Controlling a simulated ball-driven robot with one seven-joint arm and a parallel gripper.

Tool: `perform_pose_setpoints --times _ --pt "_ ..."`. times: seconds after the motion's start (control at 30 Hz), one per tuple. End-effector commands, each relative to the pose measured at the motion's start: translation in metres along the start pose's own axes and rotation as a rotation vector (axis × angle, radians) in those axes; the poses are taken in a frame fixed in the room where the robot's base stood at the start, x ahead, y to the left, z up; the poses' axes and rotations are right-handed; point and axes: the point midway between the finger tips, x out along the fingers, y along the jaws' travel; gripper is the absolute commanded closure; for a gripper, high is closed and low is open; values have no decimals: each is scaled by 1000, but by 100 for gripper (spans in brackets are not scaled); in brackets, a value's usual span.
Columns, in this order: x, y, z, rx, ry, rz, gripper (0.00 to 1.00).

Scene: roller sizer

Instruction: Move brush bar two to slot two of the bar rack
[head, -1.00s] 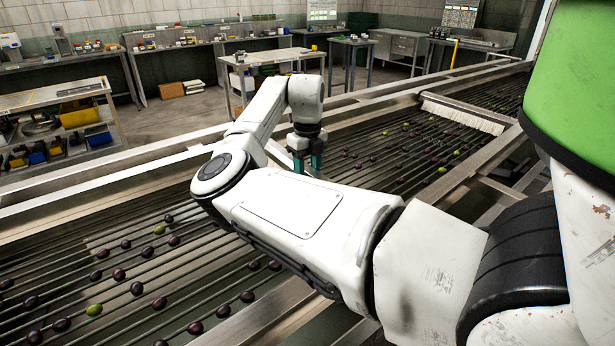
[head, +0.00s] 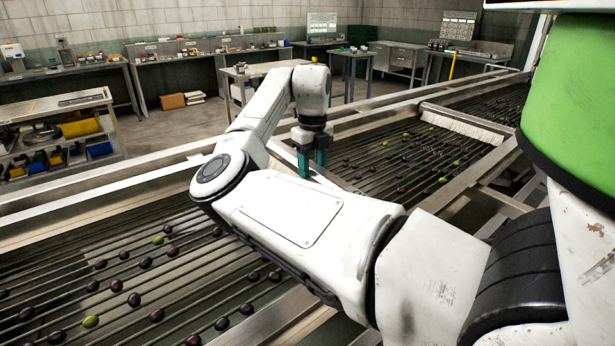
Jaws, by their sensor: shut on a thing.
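My gripper (head: 312,160) has dark green fingers pointing down over the roller bed, just beyond my forearm. It is shut on a brush bar, which my arm mostly hides; only a pale strip shows beside the fingers. I cannot read any number on it. Another brush bar (head: 464,124), with a metal top and pale bristles, lies across the rollers at the right, apart from my gripper. I cannot make out the bar rack or its slot two in this view.
The roller bed (head: 150,265) carries many dark and green fruits between long metal side rails. A low shelf unit (head: 60,125) with yellow and blue bins stands at the left. Workbenches line the back wall.

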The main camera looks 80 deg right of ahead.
Motion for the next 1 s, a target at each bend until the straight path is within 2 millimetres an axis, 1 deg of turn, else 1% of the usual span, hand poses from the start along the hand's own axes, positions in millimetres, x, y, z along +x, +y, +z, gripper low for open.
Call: perform_pose_setpoints --times 0.03,0.27,0.43,0.6,0.7,0.9,1.0 --pt "-8 -4 -5 5 -5 -2 100" --pt "-44 -19 -32 4 -5 -2 100" --pt "-61 -35 -61 6 -6 0 100" --pt "-73 -49 -85 4 -4 0 100" --pt "-78 -55 -96 3 -4 0 100" --pt "-84 -62 -108 1 -2 0 100" --pt "-85 -63 -110 1 -2 0 100"
